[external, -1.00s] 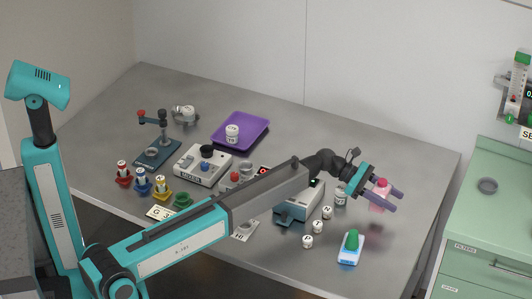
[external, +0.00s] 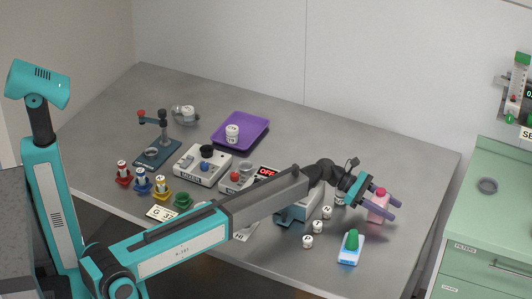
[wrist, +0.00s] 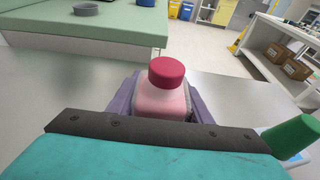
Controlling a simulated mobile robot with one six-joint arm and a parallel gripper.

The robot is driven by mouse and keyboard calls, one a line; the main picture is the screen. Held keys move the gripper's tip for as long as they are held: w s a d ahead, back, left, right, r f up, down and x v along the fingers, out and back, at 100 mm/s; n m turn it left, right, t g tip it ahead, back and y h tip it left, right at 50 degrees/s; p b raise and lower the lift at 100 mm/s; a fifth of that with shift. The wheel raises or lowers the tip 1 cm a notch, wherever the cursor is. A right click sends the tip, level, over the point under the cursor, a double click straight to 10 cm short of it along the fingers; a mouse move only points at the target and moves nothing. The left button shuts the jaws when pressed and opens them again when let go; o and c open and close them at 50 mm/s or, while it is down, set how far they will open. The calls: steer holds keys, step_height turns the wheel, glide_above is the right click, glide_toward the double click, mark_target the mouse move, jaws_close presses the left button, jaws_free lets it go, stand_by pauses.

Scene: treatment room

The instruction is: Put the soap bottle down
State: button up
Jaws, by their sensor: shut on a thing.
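The soap bottle (external: 377,211) is pink with a dark pink-red cap and stands upright between my gripper's purple fingers. My gripper (external: 380,202) is shut on it, over the right part of the grey table (external: 400,167). In the wrist view the bottle (wrist: 160,103) sits between the two fingers, its red cap above them. The bottle's base is low, at or very near the table top; I cannot tell whether it touches.
A blue-and-white block with a green knob (external: 350,247) stands in front of the bottle. Several small white lettered jars (external: 317,226) stand to the left. A purple tray (external: 258,124) lies farther back. The table behind and right of the bottle is clear.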

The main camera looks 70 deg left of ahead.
steer(key=o, duration=1.4)
steer(key=shift+c, duration=0.2)
steer(key=shift+r, duration=0.1)
steer(key=shift+s, duration=0.1)
steer(key=b+v, duration=0.1)
steer(key=v, duration=1)
steer(key=shift+s+a+r, duration=0.2)
steer(key=shift+a+r, duration=0.05)
steer(key=shift+a, duration=0.1)
